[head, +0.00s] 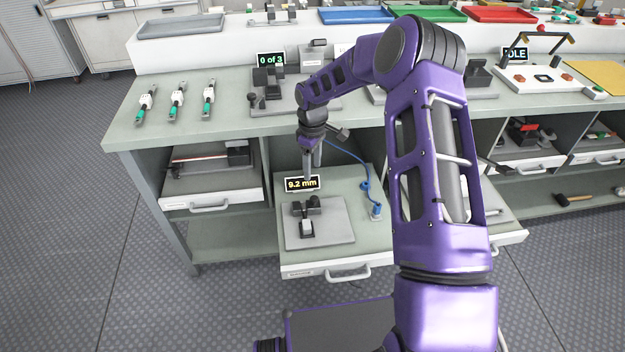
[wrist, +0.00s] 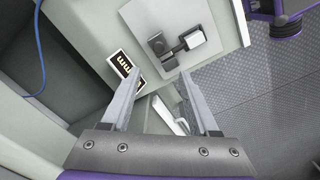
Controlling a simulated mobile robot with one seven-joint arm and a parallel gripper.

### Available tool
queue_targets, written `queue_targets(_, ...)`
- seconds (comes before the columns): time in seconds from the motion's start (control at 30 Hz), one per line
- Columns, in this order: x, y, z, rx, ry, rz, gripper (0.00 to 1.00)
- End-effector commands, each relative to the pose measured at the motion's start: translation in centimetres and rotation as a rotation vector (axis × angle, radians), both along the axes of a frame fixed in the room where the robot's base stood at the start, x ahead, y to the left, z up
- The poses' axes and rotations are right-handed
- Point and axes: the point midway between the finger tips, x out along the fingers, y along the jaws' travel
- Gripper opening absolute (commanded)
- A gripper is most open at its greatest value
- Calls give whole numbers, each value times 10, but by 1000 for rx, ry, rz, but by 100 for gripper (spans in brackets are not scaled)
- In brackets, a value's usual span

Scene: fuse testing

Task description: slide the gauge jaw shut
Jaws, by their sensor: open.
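The gauge sits on a grey plate (head: 340,228) in the pulled-out middle drawer. It has dark blocks (head: 306,205) at the back and a pale-topped block (head: 306,228) at the front, probably the sliding jaw. A display (head: 302,183) behind it reads 9.2 mm. My gripper (head: 309,176) is above the drawer, near the display, pointing down. In the wrist view, my gripper's fingers (wrist: 160,74) are apart with nothing between them. The pale-topped block (wrist: 195,40) lies beyond the fingertips, and the display (wrist: 124,68) is beside the left fingertip. I see no contact with the gauge.
A blue cable (head: 350,160) runs to a blue plug (head: 376,210) at the drawer's right side. The bench top (head: 130,112) overhangs the drawer behind. Another drawer (head: 210,198) stands open at left. Three green-and-white fuses (head: 177,100) lie on the bench.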

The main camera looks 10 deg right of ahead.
Motion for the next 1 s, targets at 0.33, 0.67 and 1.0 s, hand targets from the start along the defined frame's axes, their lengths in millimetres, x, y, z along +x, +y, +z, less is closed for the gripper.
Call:
queue_targets(0.33, 0, 0, 46, 1, 1, 0, 61)
queue_targets(0.67, 0, 0, 48, 1, 1, 0, 61)
queue_targets(1.0, 12, 9, 60, -26, -80, 21, 61)
